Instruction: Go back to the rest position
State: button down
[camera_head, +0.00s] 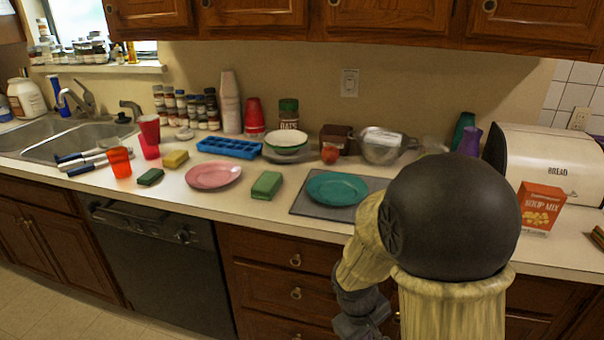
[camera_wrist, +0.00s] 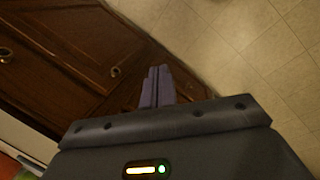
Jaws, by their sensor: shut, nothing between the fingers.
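My gripper (camera_wrist: 158,86) is in the wrist view, its two grey fingers together with nothing between them. It points down over the floor (camera_wrist: 230,40) beside the wooden cabinet fronts (camera_wrist: 75,50). In the head view my arm (camera_head: 375,245) hangs in front of the counter at the lower right, bent downward. The fingertips are not visible in the head view. The gripper is apart from everything on the counter.
The counter (camera_head: 240,210) holds a pink plate (camera_head: 213,175), a teal plate (camera_head: 337,188) on a grey mat (camera_head: 300,208), a green sponge (camera_head: 267,185), red cups and a soup mix box (camera_head: 541,207). A sink (camera_head: 90,140) is at left. Drawers (camera_head: 270,260) lie below.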

jog(key=s+d+r+m+t+y+p, duration=0.1)
jog(key=s+r+m+p, duration=0.1)
jog(key=r+p, duration=0.6)
jog(key=s+r+m+t+y+p, duration=0.1)
jog(key=r+m+p, duration=0.3)
jog(key=r+p, duration=0.5)
notch_tip(320, 180, up, 6)
jog(key=shift+s+d+f+y, duration=0.25)
jog(key=shift+s+d+y, duration=0.05)
jog(key=shift+s+d, duration=0.1)
dwell(0.5)
